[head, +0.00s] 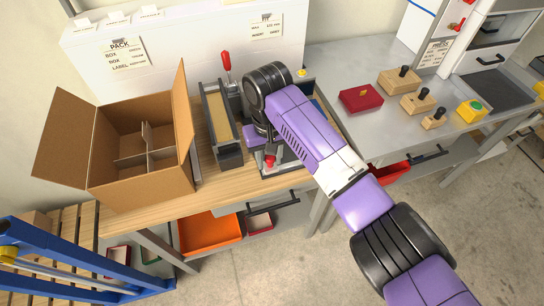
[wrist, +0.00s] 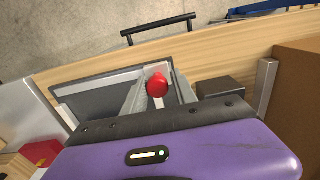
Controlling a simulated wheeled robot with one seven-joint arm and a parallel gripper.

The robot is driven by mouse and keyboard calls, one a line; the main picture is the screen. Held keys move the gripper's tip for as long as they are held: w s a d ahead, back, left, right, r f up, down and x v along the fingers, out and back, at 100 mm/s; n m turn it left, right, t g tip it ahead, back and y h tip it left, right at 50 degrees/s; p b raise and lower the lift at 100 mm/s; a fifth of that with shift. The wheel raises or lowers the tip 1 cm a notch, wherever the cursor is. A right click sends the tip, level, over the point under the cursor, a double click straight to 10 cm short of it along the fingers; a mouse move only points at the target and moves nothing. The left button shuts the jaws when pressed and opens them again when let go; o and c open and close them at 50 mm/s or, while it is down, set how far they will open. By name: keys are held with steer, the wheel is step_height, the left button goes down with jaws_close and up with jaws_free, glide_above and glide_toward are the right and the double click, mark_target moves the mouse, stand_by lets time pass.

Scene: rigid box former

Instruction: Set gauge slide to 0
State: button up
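A red round knob (head: 269,161), which I take to be the gauge slide's handle, stands at the front of a grey fixture (head: 290,164) on the wooden bench. In the wrist view the knob (wrist: 157,86) sits over a light grey channel beside a dark plate (wrist: 100,97). My gripper (head: 262,146) is over the fixture, close behind the knob. In the wrist view its purple body and dark front edge (wrist: 160,121) cover what lies below. No scale or zero mark is readable.
An open cardboard box (head: 140,178) with dividers stands left. A long grey trough (head: 229,153) and a red-handled lever (head: 226,65) are between it and my gripper. A red box (head: 361,98) and wooden blocks with black knobs (head: 418,103) are on the grey bench right.

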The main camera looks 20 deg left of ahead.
steer(key=shift+o, duration=0.7)
steer(key=shift+r+b, duration=0.55)
steer(key=shift+r, duration=3.35)
